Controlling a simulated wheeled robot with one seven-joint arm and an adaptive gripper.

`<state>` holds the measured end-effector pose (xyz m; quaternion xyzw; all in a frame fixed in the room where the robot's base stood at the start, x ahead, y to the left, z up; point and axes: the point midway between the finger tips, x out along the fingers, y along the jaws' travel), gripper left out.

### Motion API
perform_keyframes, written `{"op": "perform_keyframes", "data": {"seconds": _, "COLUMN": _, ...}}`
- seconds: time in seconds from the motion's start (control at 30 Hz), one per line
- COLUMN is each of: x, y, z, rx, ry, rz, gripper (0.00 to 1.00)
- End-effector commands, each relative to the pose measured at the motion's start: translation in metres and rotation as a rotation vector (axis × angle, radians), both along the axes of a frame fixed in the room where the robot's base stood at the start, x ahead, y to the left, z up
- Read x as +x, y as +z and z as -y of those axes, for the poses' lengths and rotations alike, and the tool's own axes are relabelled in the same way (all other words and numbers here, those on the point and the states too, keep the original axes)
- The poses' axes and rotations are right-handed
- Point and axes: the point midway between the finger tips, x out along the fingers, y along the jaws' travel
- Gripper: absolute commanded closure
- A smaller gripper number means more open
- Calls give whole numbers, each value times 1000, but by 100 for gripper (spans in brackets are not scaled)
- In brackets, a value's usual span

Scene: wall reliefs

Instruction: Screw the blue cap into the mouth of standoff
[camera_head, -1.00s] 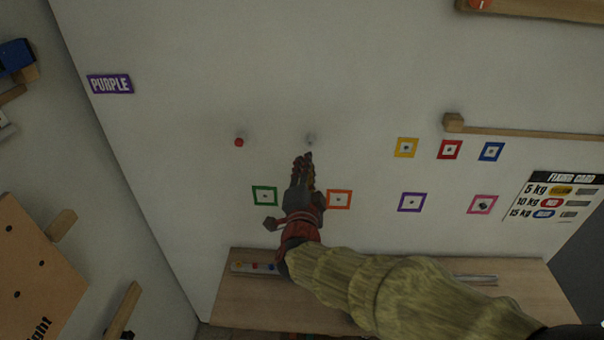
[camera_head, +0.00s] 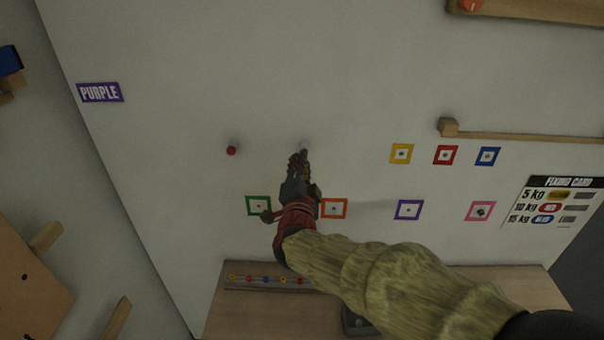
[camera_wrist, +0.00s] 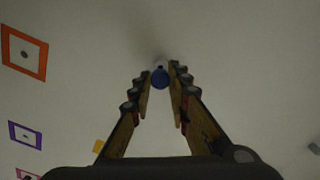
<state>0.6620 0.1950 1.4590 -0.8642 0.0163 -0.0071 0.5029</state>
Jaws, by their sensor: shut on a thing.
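The blue cap (camera_wrist: 160,78) sits between the fingertips of my gripper (camera_wrist: 160,72) in the wrist view, and the fingers are shut on it. In the head view my gripper (camera_head: 303,157) points up at the wall, its tips at a small grey standoff (camera_head: 304,146). The cap cannot be made out there. The standoff's mouth is hidden by the fingertips and cap, so I cannot tell whether cap and mouth touch. A dark shadow falls on the wall just above the tips in the wrist view.
Left of the standoff a red-tipped peg (camera_head: 231,150) sticks out of the wall. Coloured square frames, such as the orange one (camera_head: 334,208), line the wall. A strip of coloured caps (camera_head: 265,281) lies on the wooden shelf (camera_head: 225,310) below. The wall above my gripper is clear.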

Motion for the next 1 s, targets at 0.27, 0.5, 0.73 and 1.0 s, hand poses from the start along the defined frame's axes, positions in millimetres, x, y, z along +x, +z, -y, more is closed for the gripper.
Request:
{"op": "perform_keyframes", "data": {"seconds": 0.27, "x": 13, "y": 0, "z": 1, "rx": 0, "ry": -2, "rz": 1, "gripper": 95}}
{"op": "perform_keyframes", "data": {"seconds": 0.5, "x": 14, "y": 0, "z": 1, "rx": 0, "ry": -1, "rz": 0, "gripper": 95}}
{"op": "perform_keyframes", "data": {"seconds": 0.73, "x": 14, "y": 0, "z": 1, "rx": 0, "ry": -1, "rz": 0, "gripper": 95}}
{"op": "perform_keyframes", "data": {"seconds": 1.0, "x": 14, "y": 0, "z": 1, "rx": 0, "ry": -1, "rz": 0, "gripper": 95}}
